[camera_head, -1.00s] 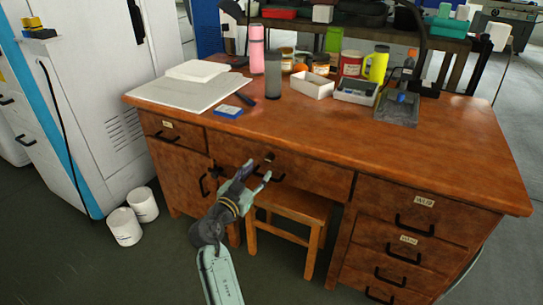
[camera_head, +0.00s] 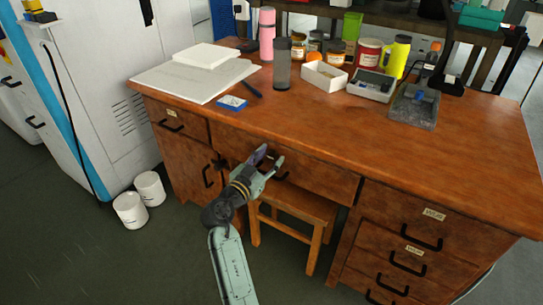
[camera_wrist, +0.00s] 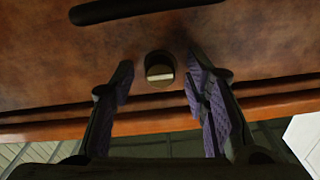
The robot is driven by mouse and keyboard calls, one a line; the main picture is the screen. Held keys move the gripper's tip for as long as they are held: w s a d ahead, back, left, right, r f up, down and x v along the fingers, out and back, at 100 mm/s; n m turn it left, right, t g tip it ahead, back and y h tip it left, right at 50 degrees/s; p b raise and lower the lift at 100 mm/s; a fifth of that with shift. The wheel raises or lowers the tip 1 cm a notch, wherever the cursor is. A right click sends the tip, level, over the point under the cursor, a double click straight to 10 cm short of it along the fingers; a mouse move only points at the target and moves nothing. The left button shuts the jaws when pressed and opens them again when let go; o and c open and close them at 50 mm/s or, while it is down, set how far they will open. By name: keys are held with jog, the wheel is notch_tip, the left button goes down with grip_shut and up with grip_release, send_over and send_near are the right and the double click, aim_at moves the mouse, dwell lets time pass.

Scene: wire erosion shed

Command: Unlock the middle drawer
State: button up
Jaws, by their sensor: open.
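The middle drawer (camera_head: 325,181) is the wide brown wooden drawer under the desktop, and it is shut. Its lock (camera_wrist: 159,72) is a dark round barrel with a pale flat bar, lying crosswise in the wrist view. My gripper (camera_head: 271,156) is in front of the drawer, open and empty. In the wrist view my gripper (camera_wrist: 158,82) has its purple-padded fingers to either side of the lock, with a gap on both sides. The drawer's black handle (camera_wrist: 145,8) crosses the top of the wrist view. My gripper hides the lock in the head view.
A wooden stool (camera_head: 295,205) stands under the drawer. A cupboard door (camera_head: 190,170) lies left and labelled drawers (camera_head: 400,225) right. The desktop (camera_head: 300,120) holds papers, bottles, jars and trays. Two white buckets (camera_head: 130,209) stand on the floor at left.

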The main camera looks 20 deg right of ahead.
jog(key=shift+c, duration=0.2)
grip_shut()
dwell(0.4)
